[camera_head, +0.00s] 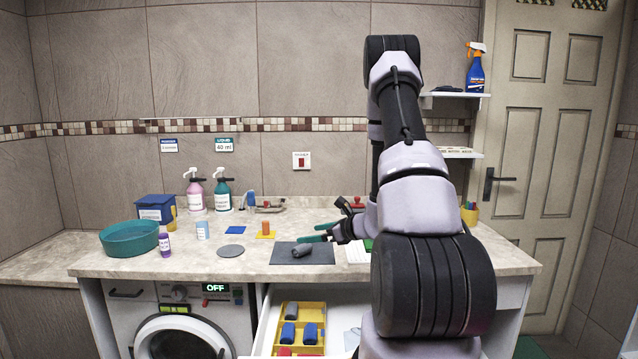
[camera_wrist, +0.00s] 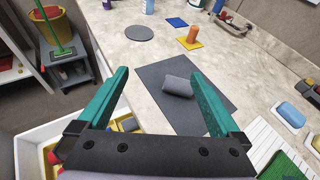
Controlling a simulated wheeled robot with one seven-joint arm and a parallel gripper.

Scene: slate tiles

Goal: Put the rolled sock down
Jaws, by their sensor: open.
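A grey rolled sock (camera_head: 301,251) lies on a dark grey mat (camera_head: 284,258) on the counter. In the wrist view the sock (camera_wrist: 178,86) rests near the middle of the mat (camera_wrist: 160,100), and nothing holds it. My gripper (camera_head: 316,233) has teal fingers and is above the counter, by the mat. In the wrist view my gripper (camera_wrist: 160,74) is open and empty, its fingers wide apart. The sock shows between them, nearer the right finger and apart from both, as far as I can see.
An open drawer (camera_head: 343,296) below the counter holds a yellow divided tray (camera_head: 278,336) with several rolled items. A round grey disc (camera_head: 231,251), a teal basin (camera_head: 130,239) and an orange block (camera_head: 265,228) stand left of the mat. A white slatted board (camera_wrist: 265,145) lies right.

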